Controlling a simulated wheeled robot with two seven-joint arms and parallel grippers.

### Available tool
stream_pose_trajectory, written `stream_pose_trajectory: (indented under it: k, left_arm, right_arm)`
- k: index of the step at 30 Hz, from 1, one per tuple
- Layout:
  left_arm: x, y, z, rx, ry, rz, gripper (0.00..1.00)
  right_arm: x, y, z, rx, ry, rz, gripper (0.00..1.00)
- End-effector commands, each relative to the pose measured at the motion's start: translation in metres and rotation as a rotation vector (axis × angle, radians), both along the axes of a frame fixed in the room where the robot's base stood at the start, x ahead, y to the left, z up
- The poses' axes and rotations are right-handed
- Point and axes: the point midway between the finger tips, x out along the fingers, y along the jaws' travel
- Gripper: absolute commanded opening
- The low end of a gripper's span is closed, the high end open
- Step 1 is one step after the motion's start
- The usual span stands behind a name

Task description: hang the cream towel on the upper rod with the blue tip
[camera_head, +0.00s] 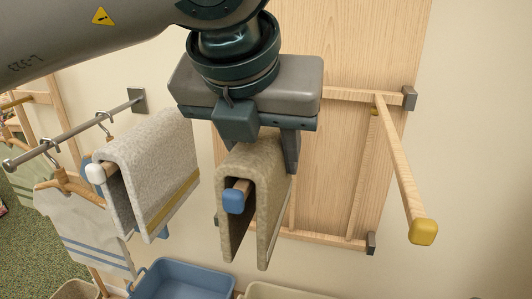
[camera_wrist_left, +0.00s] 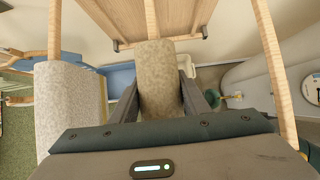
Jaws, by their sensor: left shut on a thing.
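The cream towel (camera_head: 270,190), a beige-tan folded cloth, is draped over a wooden rod in the head view. The rod's blue tip (camera_head: 233,201) shows between the towel's two hanging halves. I cannot tell whether the fold touches the rod. My left gripper (camera_head: 258,152) is above the towel and shut on its upper part. In the left wrist view the towel (camera_wrist_left: 160,75) lies between the two fingers of the gripper (camera_wrist_left: 159,100). My right gripper is not in view.
A grey towel (camera_head: 155,165) hangs on a white-tipped rod (camera_head: 95,173) at left. A bare rod with a yellow tip (camera_head: 423,231) sticks out at right. A metal rail (camera_head: 75,130) holds a hanging garment (camera_head: 85,225). A blue bin (camera_head: 180,280) stands below.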

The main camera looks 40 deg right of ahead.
Motion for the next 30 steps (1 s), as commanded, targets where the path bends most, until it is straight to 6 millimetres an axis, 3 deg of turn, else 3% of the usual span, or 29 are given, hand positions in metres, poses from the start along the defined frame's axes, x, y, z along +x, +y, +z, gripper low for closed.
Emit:
stream_pose_trajectory:
  k: [14,15,17,30]
  left_arm:
    - [0.0,0.0,-0.0035,-0.001,-0.001,0.0,0.16]
    - [0.0,0.0,-0.0036,-0.001,-0.001,0.0,0.47]
    - [0.0,0.0,-0.0036,-0.001,-0.001,0.0,0.61]
    - [-0.0009,0.0014,-0.0014,0.0,-0.001,0.001,0.64]
  right_arm:
    - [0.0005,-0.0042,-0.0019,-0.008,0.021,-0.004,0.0]
    - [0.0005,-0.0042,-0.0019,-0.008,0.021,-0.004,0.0]
    - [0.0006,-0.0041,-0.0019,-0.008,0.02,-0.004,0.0]
    - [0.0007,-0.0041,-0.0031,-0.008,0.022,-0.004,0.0]
